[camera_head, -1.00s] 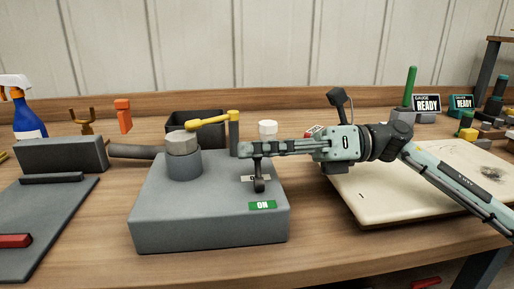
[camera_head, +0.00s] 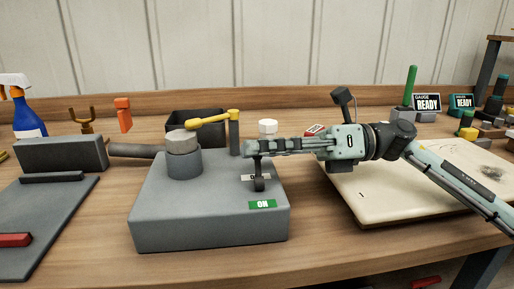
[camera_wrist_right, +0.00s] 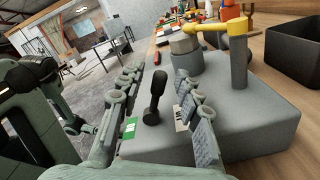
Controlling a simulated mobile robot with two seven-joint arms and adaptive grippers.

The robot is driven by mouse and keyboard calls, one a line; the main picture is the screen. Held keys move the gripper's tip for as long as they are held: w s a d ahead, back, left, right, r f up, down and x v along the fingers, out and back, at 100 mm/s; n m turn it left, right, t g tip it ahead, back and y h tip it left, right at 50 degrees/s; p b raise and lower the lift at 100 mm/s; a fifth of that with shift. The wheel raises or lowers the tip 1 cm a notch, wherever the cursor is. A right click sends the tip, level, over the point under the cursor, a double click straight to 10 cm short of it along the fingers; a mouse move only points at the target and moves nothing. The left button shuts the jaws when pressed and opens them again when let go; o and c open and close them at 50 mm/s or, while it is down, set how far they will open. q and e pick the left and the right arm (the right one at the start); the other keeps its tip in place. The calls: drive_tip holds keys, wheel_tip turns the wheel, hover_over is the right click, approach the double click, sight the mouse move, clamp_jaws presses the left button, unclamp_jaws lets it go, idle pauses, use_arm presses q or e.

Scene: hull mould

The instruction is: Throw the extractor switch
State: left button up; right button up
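The extractor switch is a black lever (camera_head: 259,182) on top of a grey box (camera_head: 190,228). A green ON label (camera_head: 263,204) is at the box's front edge, and a white label (camera_head: 248,177) lies beside the lever, partly covered. My right gripper (camera_head: 250,147) reaches in from the right above the lever and hides its top in the head view. In the right wrist view the lever (camera_wrist_right: 154,98) stands between the two spread fingers of this gripper (camera_wrist_right: 158,75), with gaps on both sides. The gripper is open.
A cream board (camera_head: 400,190) lies right, a grey plate (camera_head: 45,215) left.

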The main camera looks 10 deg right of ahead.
drive_tip(key=d, duration=1.1)
drive_tip(key=shift+d, duration=0.15)
idle(0.3)
